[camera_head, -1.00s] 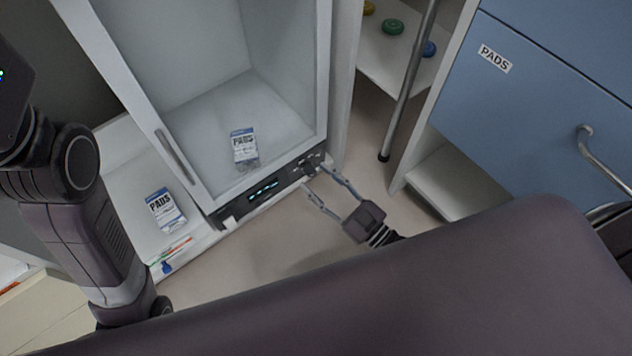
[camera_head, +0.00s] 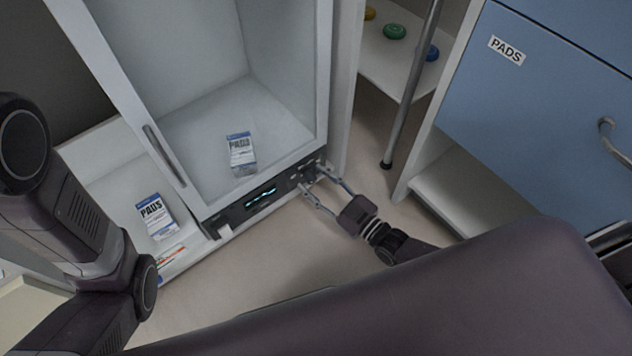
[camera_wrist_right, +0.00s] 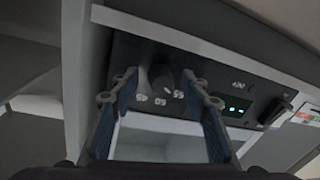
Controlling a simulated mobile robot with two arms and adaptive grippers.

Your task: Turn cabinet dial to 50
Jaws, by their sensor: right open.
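The cabinet (camera_head: 232,95) has a dark control panel along its bottom front, with a lit display (camera_head: 260,197) and a dial (camera_head: 307,171) at the panel's right end. In the right wrist view the dark dial (camera_wrist_right: 161,77) shows between my fingers, with small white number marks around it; its exact setting is hard to read. My right gripper (camera_head: 313,177) is open, its two fingertips on either side of the dial. I cannot tell whether they touch it. My left arm shows at the left, its gripper out of view.
A pads box (camera_head: 241,152) shows inside the cabinet and another pads box (camera_head: 156,216) lies on the white surface at its left. A grey metal pole (camera_head: 410,90) and blue drawers (camera_head: 540,95) stand at the right. A dark padded surface (camera_head: 420,310) fills the foreground.

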